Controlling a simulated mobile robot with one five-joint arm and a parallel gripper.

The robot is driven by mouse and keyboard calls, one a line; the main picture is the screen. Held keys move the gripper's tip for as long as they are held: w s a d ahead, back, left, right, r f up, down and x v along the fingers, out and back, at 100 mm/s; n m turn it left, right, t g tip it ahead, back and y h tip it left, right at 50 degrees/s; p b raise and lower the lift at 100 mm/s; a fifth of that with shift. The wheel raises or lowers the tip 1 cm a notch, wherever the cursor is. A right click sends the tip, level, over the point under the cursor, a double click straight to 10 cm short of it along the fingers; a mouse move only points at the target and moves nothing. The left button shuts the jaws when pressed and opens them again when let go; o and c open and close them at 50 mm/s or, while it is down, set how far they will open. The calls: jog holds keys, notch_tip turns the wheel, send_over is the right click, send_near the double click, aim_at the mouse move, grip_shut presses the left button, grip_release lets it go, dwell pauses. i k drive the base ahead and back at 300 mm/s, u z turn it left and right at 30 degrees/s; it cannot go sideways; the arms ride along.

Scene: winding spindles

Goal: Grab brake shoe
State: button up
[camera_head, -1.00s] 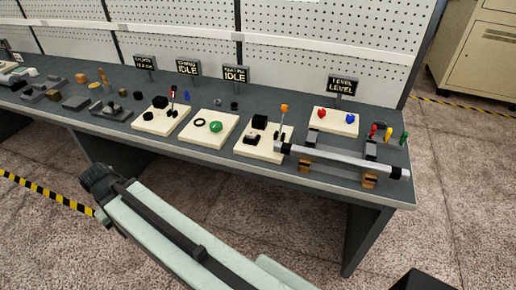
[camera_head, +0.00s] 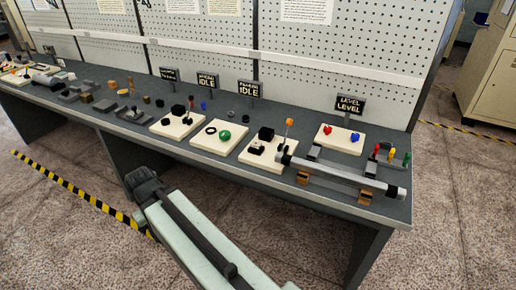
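The brake shoe cannot be picked out for sure among the small parts on the dark grey bench (camera_head: 235,172). Candidates by look include black blocks on the white boards, one at the right (camera_head: 265,134) and one further left (camera_head: 178,110). Orange-brown blocks also sit under the silver bar, one near its left end (camera_head: 303,177) and one near its right end (camera_head: 365,195). My gripper (camera_head: 143,182) is the dark end of my pale arm, in front of and below the bench edge, apart from all parts. Its fingers are too unclear to tell open or shut.
A long silver bar (camera_head: 335,174) lies along the bench's right front. White boards, one with a green knob (camera_head: 225,135), fill the middle. Several black signs and a pegboard (camera_head: 320,65) stand behind. The floor in front is clear, with a yellow-black stripe (camera_head: 75,190).

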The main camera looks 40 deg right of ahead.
aim_at(256, 146)
jog(key=z, duration=0.05)
jog(key=i, duration=0.85)
jog(key=u, duration=0.1)
